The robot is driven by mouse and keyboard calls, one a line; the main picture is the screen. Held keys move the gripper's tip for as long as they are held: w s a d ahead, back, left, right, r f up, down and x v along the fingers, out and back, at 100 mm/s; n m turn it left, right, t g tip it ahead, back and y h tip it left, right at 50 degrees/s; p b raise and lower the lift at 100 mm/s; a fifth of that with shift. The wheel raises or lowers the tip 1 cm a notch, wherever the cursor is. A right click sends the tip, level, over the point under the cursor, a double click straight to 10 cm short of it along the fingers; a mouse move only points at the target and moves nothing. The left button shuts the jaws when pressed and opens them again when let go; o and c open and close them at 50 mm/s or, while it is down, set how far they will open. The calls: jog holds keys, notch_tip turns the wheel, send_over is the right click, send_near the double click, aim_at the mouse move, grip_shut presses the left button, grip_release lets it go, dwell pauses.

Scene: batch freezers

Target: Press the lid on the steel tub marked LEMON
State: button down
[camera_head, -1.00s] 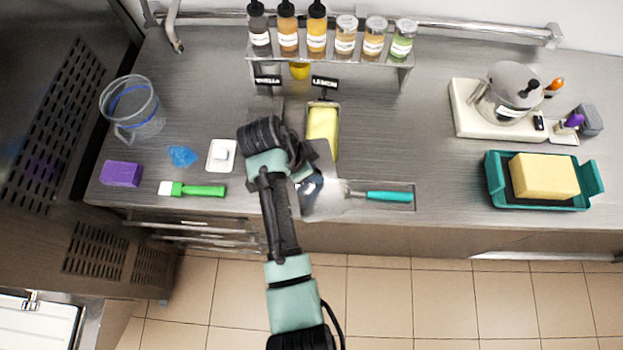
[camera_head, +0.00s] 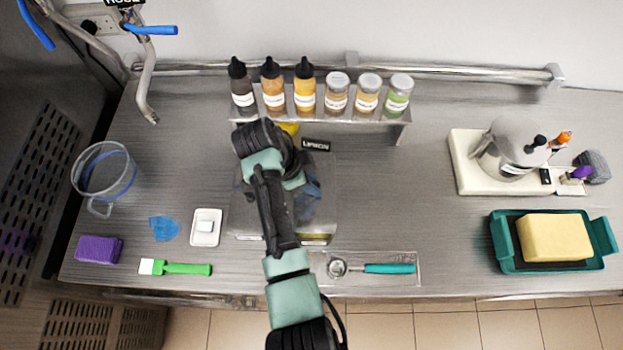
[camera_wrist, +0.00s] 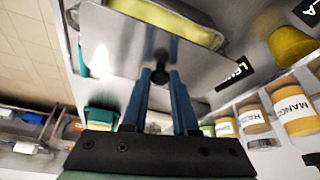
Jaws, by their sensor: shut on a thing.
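My gripper (camera_wrist: 166,80) is shut on the dark knob (camera_wrist: 160,62) of a flat steel lid (camera_wrist: 115,50) in the wrist view. The lid is over part of the steel tub, and a strip of yellow lemon filling (camera_wrist: 180,18) shows past its edge. I cannot tell whether lid and rim touch. In the head view my arm hides the knob and much of the lid; a yellow strip (camera_head: 318,237) shows at the tub's near end. The black LEMON sign (camera_head: 316,145) stands behind; it also shows in the wrist view (camera_wrist: 232,77).
A rack (camera_head: 350,123) of bottles and jars stands behind. A scoop (camera_head: 375,268) lies in front, right of my arm. A white dish (camera_head: 206,228), green brush (camera_head: 178,268) and clear jug (camera_head: 103,172) are left. A teal tray (camera_head: 505,262) is right. Counter between scoop and tray is clear.

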jog(key=shift+s+f+b, duration=0.1)
jog(key=shift+f+b, duration=0.5)
jog(key=shift+f, duration=0.2)
jog(key=shift+f+b, duration=1.75)
jog(key=shift+f, duration=0.35)
jog(key=shift+f, duration=0.15)
jog(key=shift+c, duration=0.6)
grip_release()
jog(key=shift+r+p, duration=3.15)
jog(key=shift+r, duration=0.4)
